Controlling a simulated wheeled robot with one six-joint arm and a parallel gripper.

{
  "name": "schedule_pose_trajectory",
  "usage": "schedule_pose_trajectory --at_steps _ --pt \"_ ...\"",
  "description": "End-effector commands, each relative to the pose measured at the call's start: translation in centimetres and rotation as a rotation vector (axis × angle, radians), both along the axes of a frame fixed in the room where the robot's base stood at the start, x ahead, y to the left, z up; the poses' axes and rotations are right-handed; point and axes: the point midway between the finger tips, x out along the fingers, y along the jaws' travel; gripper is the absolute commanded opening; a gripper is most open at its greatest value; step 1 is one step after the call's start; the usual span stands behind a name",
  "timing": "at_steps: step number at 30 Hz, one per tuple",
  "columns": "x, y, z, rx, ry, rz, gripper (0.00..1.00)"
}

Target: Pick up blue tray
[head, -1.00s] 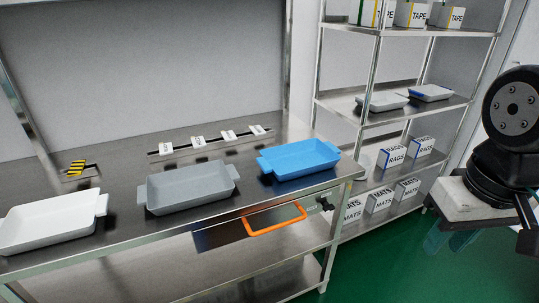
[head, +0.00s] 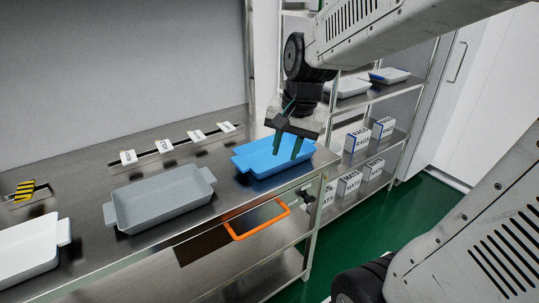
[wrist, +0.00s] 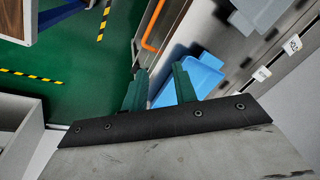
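The blue tray (head: 268,158) sits on the steel table near its right end, with a handle at each short side. In the wrist view the blue tray (wrist: 193,82) lies beyond and partly behind the right finger. My gripper (head: 290,152) is above the tray's right part in the head view, pointing down, its green fingers overlapping the tray in the picture. In the wrist view my gripper (wrist: 158,75) has its two green fingers apart with nothing held between them. Whether a fingertip touches the tray cannot be told.
A grey tray (head: 160,197) and a white tray (head: 30,250) stand to the left on the table (head: 95,263). An orange-rimmed frame (head: 257,222) shows below the front edge. A rack with boxes (head: 383,128) stands right. Small labels line the table's back.

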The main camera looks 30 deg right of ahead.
Motion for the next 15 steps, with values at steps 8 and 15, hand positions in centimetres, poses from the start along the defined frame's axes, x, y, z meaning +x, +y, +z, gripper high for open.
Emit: schedule_pose_trajectory --at_steps 8,15 --pt "8.1 -8.8 -5.7 0.116 -0.042 -0.552 0.28" --pt "10.0 -11.7 -8.1 0.149 -0.061 -0.717 0.28"
